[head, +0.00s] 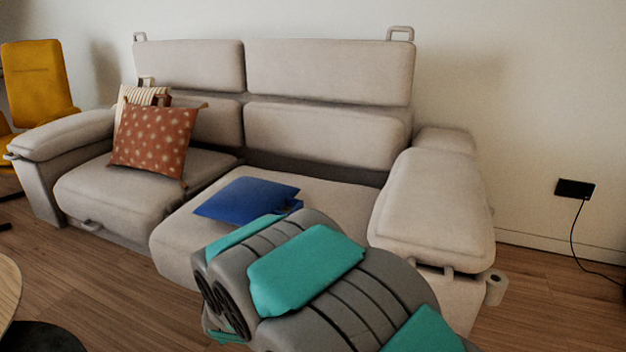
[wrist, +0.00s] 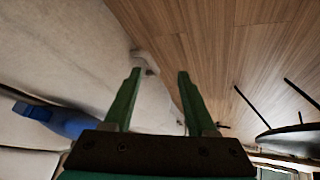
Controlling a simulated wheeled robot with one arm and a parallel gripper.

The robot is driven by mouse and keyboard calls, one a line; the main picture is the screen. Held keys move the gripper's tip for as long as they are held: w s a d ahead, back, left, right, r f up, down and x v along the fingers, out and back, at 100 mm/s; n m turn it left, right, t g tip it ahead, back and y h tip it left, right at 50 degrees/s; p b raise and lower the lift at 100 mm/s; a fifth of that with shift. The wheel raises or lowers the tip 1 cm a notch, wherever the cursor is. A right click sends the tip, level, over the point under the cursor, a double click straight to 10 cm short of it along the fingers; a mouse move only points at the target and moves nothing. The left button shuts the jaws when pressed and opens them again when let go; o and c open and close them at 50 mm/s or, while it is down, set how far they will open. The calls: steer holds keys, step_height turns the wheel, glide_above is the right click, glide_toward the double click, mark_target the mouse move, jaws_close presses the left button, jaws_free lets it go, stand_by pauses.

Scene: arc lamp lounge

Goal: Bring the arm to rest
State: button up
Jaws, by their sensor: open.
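My arm, grey with teal pads, reaches over the front of the right sofa seat in the head view, and its end hides part of the seat. My gripper (wrist: 159,73) shows in the wrist view with its two green fingers apart and nothing between them. The fingertips point toward the sofa's front edge and the wood floor. In the head view my gripper's fingers are hidden behind the arm.
The beige sofa (head: 315,135) stands along the wall. A blue cushion (head: 247,201) lies on its right seat, close to my arm. A rust dotted cushion (head: 153,140) leans at left. A round table (wrist: 288,142) is near. Floor (head: 545,300) at right is mostly clear.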

steer(key=s+d+r+m+g+h, duration=0.1)
steer(key=s+d+r, duration=0.4)
steer(key=s+d, duration=0.5)
steer(key=s+d+r+m+g+h+p, duration=0.1)
steer(key=s+d+r+m+g, duration=0.3)
steer(key=s+d, duration=0.7)
steer(key=s+d+r+m+g+h+p, duration=0.1)
steer(key=s+d+r+m+g, duration=0.2)
steer(key=s+d+r, duration=0.4)
steer(key=s+d, duration=0.4)
steer(key=d, duration=0.2)
steer(key=shift+r+m, duration=0.2)
steer(key=shift+m, duration=0.2)
